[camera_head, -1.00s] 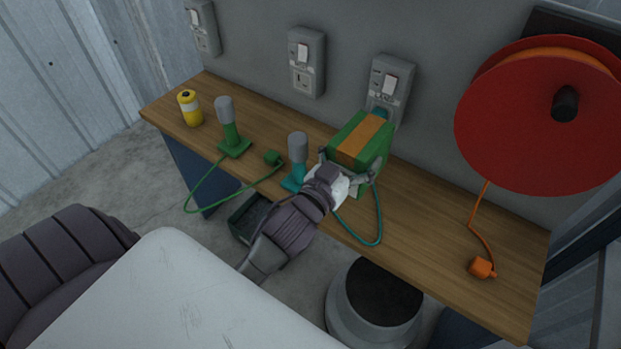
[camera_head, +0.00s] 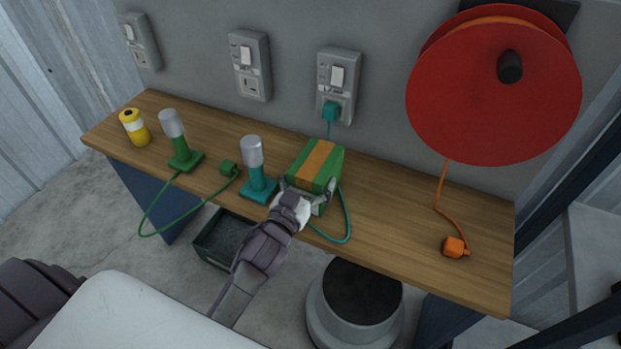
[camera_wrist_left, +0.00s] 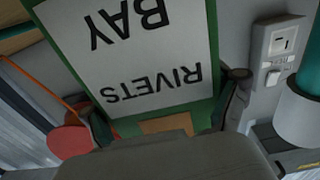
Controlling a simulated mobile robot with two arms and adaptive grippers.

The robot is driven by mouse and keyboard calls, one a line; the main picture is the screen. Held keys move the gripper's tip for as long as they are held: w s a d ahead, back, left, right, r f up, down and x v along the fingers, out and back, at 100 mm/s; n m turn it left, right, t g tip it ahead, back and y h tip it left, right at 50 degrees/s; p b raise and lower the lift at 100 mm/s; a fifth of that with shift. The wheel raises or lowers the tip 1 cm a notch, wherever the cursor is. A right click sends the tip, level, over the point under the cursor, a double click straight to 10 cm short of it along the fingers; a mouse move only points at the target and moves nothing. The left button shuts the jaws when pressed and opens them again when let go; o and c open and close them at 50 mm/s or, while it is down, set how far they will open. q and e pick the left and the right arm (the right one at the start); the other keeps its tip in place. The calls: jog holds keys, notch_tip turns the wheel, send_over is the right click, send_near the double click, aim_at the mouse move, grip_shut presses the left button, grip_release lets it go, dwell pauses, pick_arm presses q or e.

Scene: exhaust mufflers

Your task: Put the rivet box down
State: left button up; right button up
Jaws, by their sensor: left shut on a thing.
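The rivet box (camera_head: 323,163) is green with an orange stripe on top. In the left wrist view its white label (camera_wrist_left: 150,60) reads "RIVETS BAY" upside down. My left gripper (camera_head: 308,190) is shut on the box, a finger on each side. The box is at the wooden bench (camera_head: 400,220), right of the teal lamp-like tool (camera_head: 257,175). I cannot tell whether its underside touches the bench top. My right gripper is not in view.
A teal cord (camera_head: 346,225) loops beside the box from a wall socket (camera_head: 336,85). A green tool (camera_head: 180,145) and yellow can (camera_head: 134,128) stand at the left. A red reel (camera_head: 490,90) hangs at the right; its orange plug (camera_head: 454,247) lies on the bench. Bare bench lies between.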

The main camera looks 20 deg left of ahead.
pick_arm(q)
jog(key=shift+r, duration=0.15)
jog(key=o, duration=1.5)
jog(key=shift+f, duration=0.2)
jog(key=shift+s+r, duration=0.1)
jog(key=shift+s, duration=0.05)
jog(key=s, duration=1.1)
jog(key=shift+s+a+b, duration=0.25)
jog(key=shift+s+b, duration=0.15)
